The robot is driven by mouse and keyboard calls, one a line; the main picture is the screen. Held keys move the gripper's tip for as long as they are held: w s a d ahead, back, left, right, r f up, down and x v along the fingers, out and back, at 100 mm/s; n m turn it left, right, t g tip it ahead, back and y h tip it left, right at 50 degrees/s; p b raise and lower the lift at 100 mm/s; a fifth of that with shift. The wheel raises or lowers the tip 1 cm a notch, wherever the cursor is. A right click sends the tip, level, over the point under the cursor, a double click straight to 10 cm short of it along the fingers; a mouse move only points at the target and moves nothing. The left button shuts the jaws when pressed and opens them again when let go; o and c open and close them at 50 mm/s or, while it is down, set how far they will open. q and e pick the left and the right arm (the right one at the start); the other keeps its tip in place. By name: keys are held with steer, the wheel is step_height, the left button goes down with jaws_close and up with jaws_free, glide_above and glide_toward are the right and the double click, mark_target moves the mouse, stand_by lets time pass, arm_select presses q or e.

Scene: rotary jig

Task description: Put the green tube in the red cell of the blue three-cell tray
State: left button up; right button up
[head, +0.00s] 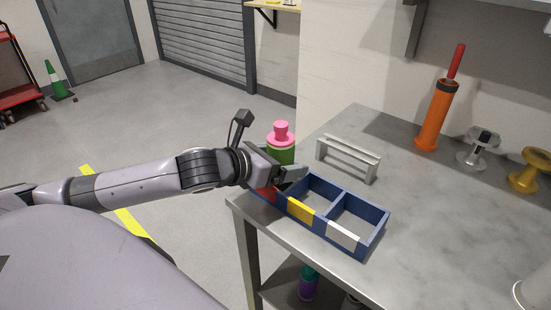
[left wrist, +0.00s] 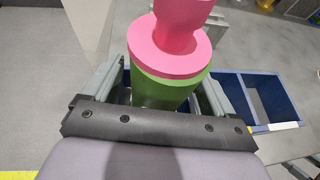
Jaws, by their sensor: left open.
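The green tube (head: 281,155) has a pink top and stands upright at the left end of the blue three-cell tray (head: 325,238), where the red label (head: 267,193) marks the red cell. Its lower part is hidden behind my left gripper (head: 287,173). In the left wrist view the green tube (left wrist: 165,92) is between the two fingers of my left gripper, which is open with a finger on either side. Blue tray walls show around the tube there, but I cannot see its base. The yellow and white cells are empty. My right gripper is not in view.
The tray lies on a grey metal table (head: 430,225) near its left edge. A pale rack (head: 347,158) stands behind it. An orange cylinder with a red rod (head: 437,115), a silver spool (head: 478,148) and a gold spool (head: 530,170) stand at the back right. The table's middle is clear.

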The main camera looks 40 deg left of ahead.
arm_select(q)
steer(key=shift+v, duration=1.4)
steer(key=shift+s+a+r, duration=0.15)
steer(key=shift+s+a, duration=0.05)
steer(key=shift+s, duration=0.2)
steer(key=shift+s+a+r, duration=0.15)
steer(key=shift+s+a, duration=0.05)
steer(key=shift+s, duration=0.2)
steer(key=shift+p+v, duration=2.85)
steer(key=shift+v, duration=0.9)
steer(key=s+a+f+n+g+y, duration=0.1)
steer(key=s+f+n, duration=0.2)
steer(key=f+n, duration=0.6)
steer(key=s+a+f+n+y, duration=0.2)
steer(key=f+n, duration=0.4)
steer(key=n, duration=0.5)
steer(key=s+d+f+n+h, duration=0.1)
steer(key=d+f+n, duration=0.4)
steer(key=d+n, duration=0.2)
steer(key=s+d+f+n+g+h, duration=0.1)
steer(key=d+f+n, duration=0.4)
steer(key=d+n, duration=0.3)
steer(key=shift+s+d+n+g, duration=0.2)
steer(key=shift+s+n+g, duration=0.15)
steer(key=shift+n, duration=0.25)
